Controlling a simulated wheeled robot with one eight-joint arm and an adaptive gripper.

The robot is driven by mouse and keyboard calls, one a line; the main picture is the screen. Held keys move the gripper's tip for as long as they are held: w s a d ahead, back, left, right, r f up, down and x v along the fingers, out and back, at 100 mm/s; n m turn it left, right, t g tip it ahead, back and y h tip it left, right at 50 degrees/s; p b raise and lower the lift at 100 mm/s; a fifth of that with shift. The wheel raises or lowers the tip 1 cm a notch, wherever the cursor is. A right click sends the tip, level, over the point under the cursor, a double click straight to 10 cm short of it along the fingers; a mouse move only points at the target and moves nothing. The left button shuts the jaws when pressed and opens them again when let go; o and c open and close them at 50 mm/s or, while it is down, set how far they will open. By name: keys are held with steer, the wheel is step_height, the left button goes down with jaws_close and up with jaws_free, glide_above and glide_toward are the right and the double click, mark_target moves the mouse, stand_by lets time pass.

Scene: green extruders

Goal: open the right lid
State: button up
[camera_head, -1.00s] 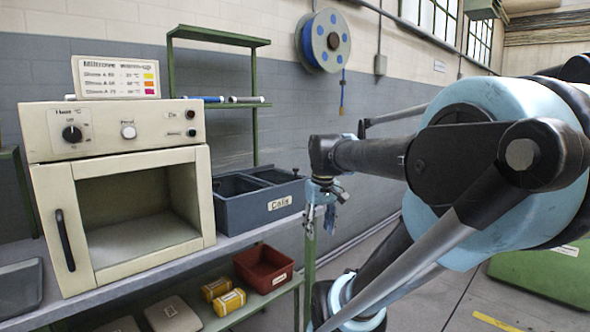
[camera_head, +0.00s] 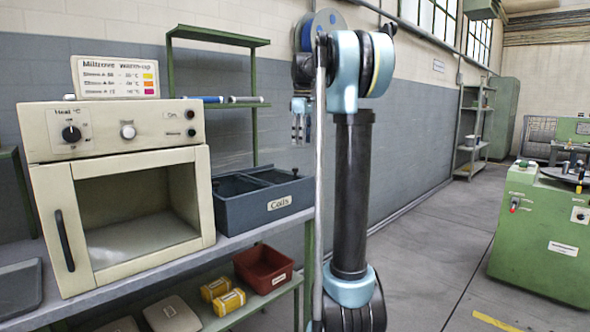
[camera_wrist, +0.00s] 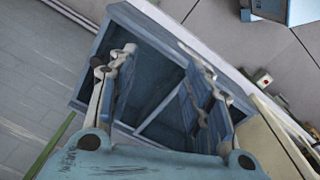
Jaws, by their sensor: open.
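A dark blue-grey box (camera_head: 240,216) labelled "Coils" stands on the bench right of the oven. Its top is split in two by a divider. In the wrist view the box (camera_wrist: 150,22) lies under my gripper, with the divider and dark recesses between the fingers. I cannot tell a separate right lid from the recessed top. My gripper (camera_head: 300,138) hangs with fingers down, above and near the right end of the box, apart from it. In the wrist view my gripper (camera_wrist: 158,62) has its two fingers spread with nothing between them.
A cream oven (camera_head: 130,200) with a dark handle stands left of the box. A green shelf frame (camera_head: 254,118) rises behind. A red bin (camera_head: 264,268) and yellow packs (camera_head: 229,302) lie on the lower shelf.

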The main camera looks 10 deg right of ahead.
steer(key=w+r+n, duration=0.2)
steer(key=w+n, duration=0.3)
steer(key=w, duration=1.1)
steer(key=shift+g, duration=0.3)
step_height(320, 180, down, 17)
steer(key=shift+w+f, duration=0.1)
steer(key=shift+a, duration=0.1)
jaws_close()
